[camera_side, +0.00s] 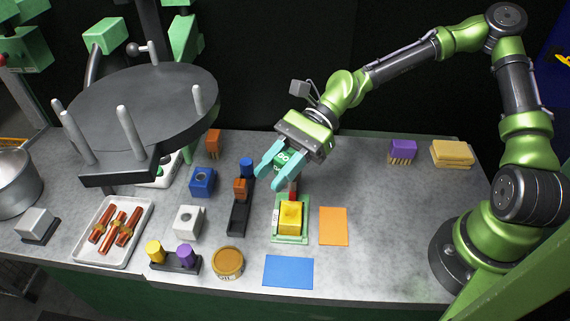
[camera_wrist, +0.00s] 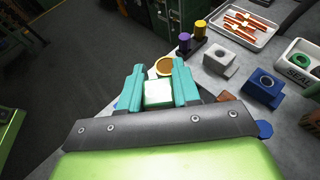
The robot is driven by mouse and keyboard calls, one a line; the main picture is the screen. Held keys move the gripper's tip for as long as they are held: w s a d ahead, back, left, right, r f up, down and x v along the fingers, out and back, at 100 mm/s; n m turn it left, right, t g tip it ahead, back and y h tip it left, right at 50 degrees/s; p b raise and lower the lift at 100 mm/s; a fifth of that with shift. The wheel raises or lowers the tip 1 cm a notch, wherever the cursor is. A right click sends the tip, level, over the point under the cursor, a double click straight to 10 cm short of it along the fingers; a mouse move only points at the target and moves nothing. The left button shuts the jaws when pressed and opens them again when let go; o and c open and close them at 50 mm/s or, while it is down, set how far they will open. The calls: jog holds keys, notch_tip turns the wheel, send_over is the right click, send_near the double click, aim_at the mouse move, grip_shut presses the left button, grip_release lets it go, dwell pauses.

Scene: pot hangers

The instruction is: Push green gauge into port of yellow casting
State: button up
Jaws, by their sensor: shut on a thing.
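My gripper (camera_side: 275,171) is shut on the green gauge (camera_side: 286,157), which sits between its teal fingers above the table. In the wrist view the gauge (camera_wrist: 158,94) is a pale green block face between the fingers. The yellow casting (camera_side: 291,217) stands on a green base plate (camera_side: 280,239) at the table's middle, nearer the front edge than my gripper. A red part (camera_side: 292,189) shows just behind the casting. The gauge is apart from the casting. The casting's port cannot be made out, and the casting is not clearly seen in the wrist view.
An orange sheet (camera_side: 333,226) lies right of the casting, and a blue sheet (camera_side: 288,271) in front. A black holder (camera_side: 239,218) with blue and orange pieces stands left. A round tin (camera_side: 228,262) sits front left. The table's right half is mostly clear.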

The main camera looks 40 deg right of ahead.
jog(key=shift+s+d+r+n+g, duration=0.1)
jog(key=shift+s+r+n+g, duration=0.1)
jog(key=shift+s+n+g, duration=0.3)
jog(key=shift+s+r+n+g, duration=0.15)
jog(key=shift+s+n+g, duration=0.15)
jog(key=shift+s+g, duration=0.35)
jog(key=shift+f, duration=2.9)
jog(key=shift+f, duration=1.1)
jog(key=shift+r, duration=0.2)
jog(key=shift+r, duration=0.6)
jog(key=shift+f, duration=0.8)
dwell(0.3)
jog(key=o, duration=1.1)
